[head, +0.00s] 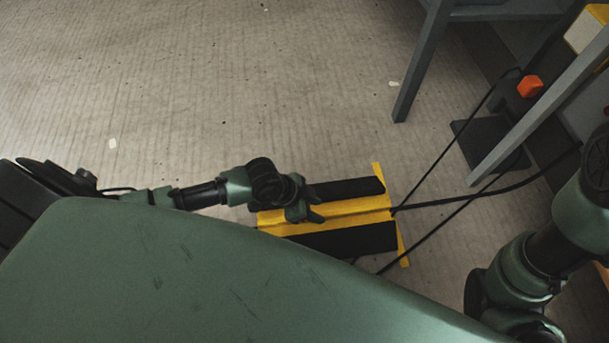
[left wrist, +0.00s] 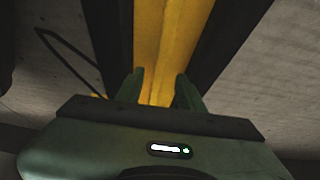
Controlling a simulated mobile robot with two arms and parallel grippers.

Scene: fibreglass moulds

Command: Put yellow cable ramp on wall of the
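The yellow cable ramp (head: 360,207), with black side flaps, lies on the floor at the centre right of the head view. Its yellow middle strip (left wrist: 172,35) runs away from my gripper in the left wrist view. My left gripper (head: 318,207) is over the ramp's left part, hiding some of it. Its fingers (left wrist: 159,82) are apart, with the yellow strip showing between them. I cannot tell whether they touch it. The near-left part of the ramp is hidden behind my green body. My right arm shows at lower right, but its gripper is out of view.
Black cables (head: 470,198) run from the ramp's right end toward grey table legs (head: 424,60) at upper right. An orange object (head: 530,86) is near the dark base there. The floor (head: 220,80) at upper left is mostly clear.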

